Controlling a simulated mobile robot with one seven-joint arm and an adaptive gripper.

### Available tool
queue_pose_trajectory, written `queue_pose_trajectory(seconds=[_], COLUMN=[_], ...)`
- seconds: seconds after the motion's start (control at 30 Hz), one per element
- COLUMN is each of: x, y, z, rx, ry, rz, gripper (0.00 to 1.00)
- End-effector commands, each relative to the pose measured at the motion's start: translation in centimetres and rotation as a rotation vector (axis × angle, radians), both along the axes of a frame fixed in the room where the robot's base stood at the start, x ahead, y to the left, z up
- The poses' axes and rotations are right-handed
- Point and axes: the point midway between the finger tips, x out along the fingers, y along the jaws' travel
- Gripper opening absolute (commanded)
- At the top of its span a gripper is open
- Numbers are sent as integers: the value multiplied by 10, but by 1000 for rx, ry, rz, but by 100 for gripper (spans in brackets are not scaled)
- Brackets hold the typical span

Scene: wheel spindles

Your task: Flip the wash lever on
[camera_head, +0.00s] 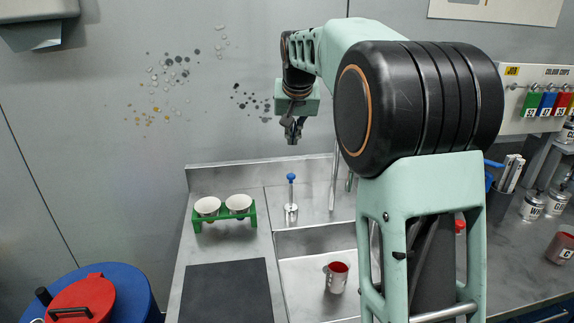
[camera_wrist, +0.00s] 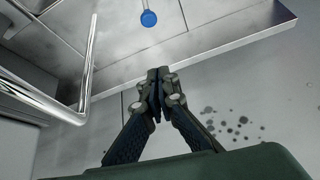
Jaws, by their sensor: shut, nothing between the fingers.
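A lever with a blue ball knob (camera_head: 291,178) stands roughly upright on a pale metal base on the back ledge of the sink. I take it for the wash lever, though no label is readable. The blue knob also shows near the top of the wrist view (camera_wrist: 148,18). My gripper (camera_head: 292,138) points down, shut and empty, in the air above the knob in the head view. In the wrist view its closed fingertips (camera_wrist: 159,75) are clearly apart from the knob.
A metal faucet pipe (camera_head: 333,175) rises right of the lever and shows left in the wrist view (camera_wrist: 88,65). A green rack (camera_head: 224,222) with two white cups stands left. The low backsplash (camera_head: 225,178) runs behind.

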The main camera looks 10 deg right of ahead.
Motion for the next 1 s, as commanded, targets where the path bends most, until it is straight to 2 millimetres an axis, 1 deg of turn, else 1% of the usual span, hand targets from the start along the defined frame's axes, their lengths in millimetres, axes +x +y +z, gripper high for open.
queue_pose_trajectory(seconds=[0.33,0.47,0.57,0.93,1.0], x=[0,4,11,53,43], y=[-1,-1,-2,-6,-4], z=[0,-8,-21,-89,-87], rx=[-1,-1,-1,-1,-1], ry=[1,2,4,4,-1], rz=[0,0,0,0,1], gripper=[0,0,0,0,0])
